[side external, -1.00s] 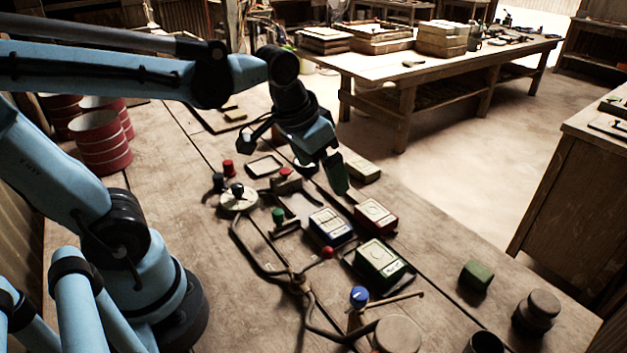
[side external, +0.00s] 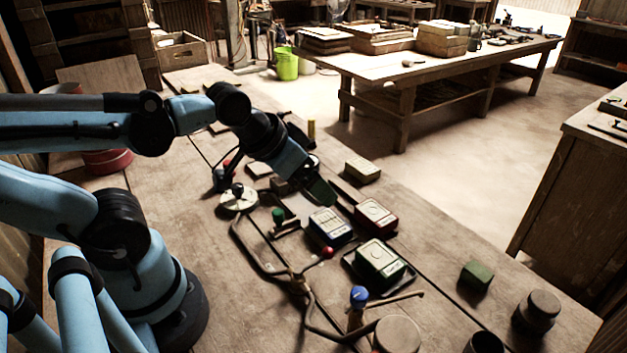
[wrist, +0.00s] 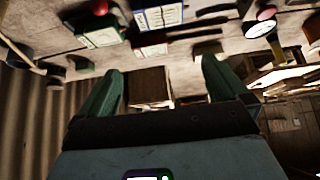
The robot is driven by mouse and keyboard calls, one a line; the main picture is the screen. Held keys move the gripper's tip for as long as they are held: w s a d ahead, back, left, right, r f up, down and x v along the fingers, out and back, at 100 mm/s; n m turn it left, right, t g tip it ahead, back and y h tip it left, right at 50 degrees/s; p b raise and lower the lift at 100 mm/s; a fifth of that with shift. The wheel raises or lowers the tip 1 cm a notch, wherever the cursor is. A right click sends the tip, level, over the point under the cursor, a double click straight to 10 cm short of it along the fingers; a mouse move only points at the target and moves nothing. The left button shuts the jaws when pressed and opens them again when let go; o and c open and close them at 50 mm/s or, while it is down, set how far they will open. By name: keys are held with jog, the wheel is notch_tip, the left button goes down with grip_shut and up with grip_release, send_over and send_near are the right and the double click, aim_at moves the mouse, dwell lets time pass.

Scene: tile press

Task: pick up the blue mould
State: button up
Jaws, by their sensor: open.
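The blue mould (side external: 331,226) sits upright on the workbench, with dark blue sides and a pale patterned top. It also shows at the top of the wrist view (wrist: 160,17), partly cut by the frame edge. My gripper (side external: 318,191) is just above and behind the blue mould in the side view, tilted and not touching it. In the wrist view my gripper (wrist: 163,88) has its two green fingers wide apart with nothing between them.
A red mould (side external: 375,216) stands close right of the blue mould, and a green mould (side external: 380,259) sits in front. A bent dark pipe (side external: 262,262) with a red knob runs on the left. A cream block (side external: 362,170) lies behind.

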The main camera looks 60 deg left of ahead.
jog(key=shift+c, duration=0.2)
jog(key=shift+c, duration=1)
jog(key=m+g, duration=0.7)
jog(key=m, duration=1.1)
send_over(330, 222)
jog(key=shift+f, duration=6.3)
jog(key=c, duration=1.4)
